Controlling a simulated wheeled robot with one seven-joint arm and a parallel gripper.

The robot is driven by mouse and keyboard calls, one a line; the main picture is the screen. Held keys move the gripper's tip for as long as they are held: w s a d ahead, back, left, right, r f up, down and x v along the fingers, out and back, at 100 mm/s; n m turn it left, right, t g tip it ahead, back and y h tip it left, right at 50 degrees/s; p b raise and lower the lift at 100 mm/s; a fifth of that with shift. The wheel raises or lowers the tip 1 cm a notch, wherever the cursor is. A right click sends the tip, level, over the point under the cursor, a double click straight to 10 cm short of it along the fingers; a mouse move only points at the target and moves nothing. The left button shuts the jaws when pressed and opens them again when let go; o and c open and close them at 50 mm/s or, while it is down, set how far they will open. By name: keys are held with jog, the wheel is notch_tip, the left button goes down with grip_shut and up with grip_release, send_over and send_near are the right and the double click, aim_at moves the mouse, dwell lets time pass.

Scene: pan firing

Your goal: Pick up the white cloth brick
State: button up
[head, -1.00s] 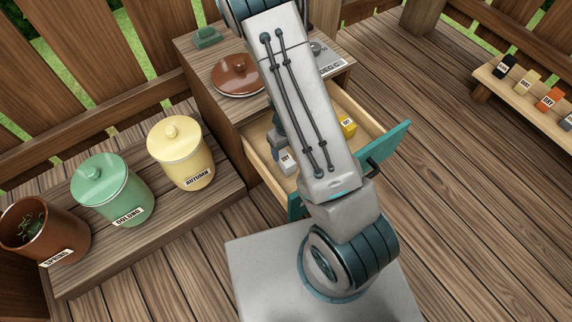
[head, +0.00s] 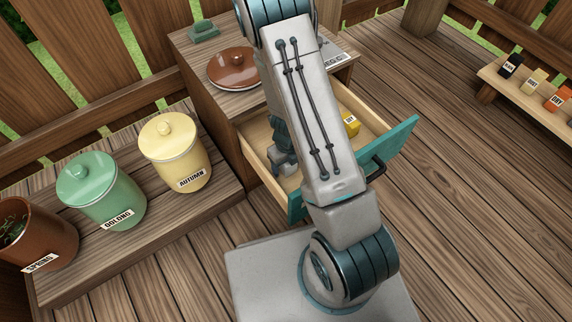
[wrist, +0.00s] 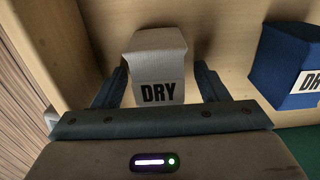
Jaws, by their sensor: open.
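The white cloth brick (wrist: 158,52) carries a black "DRY" label and sits in the open wooden drawer. In the wrist view it stands between the two fingers of my gripper (wrist: 161,72). The gripper is open, with one finger at each side of the brick's near part. In the head view the brick (head: 283,168) shows partly at the drawer's left side, below my gripper (head: 284,150). My arm hides much of the drawer there.
A blue brick (wrist: 288,68) is right of the white one in the wrist view. A yellow brick (head: 351,124) lies in the drawer (head: 252,150). The cabinet top holds a brown lid (head: 233,68). Canisters (head: 175,152) stand at left; labelled bricks sit on a rack (head: 492,74) at right.

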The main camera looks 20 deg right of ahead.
jog(key=c, duration=1.1)
jog(key=shift+r, duration=0.1)
